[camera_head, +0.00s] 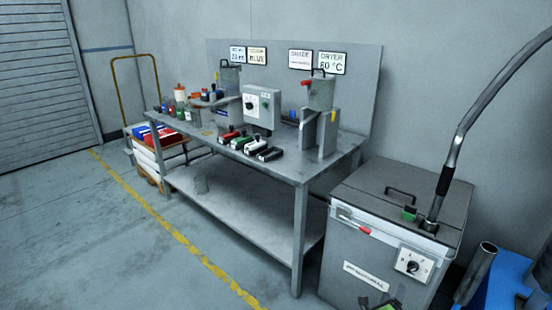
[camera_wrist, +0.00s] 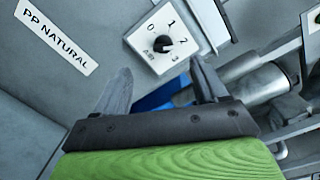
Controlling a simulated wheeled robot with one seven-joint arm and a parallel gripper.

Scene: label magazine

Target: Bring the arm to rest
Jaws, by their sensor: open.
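My gripper (camera_wrist: 160,66) is open and empty in the wrist view, its two dark fingers spread apart above a green part of my wrist. The gap between the fingers and the plate cannot be judged. The rest of my arm is not clearly seen.
The box has a "PP NATURAL" label (camera_wrist: 57,38), a red-tipped lever (camera_head: 353,221) and a curved hose (camera_head: 490,95) rising from its lid. A workbench (camera_head: 235,210) with bottles and several coloured blocks stands left of it. Open floor (camera_head: 110,240) lies at the left.

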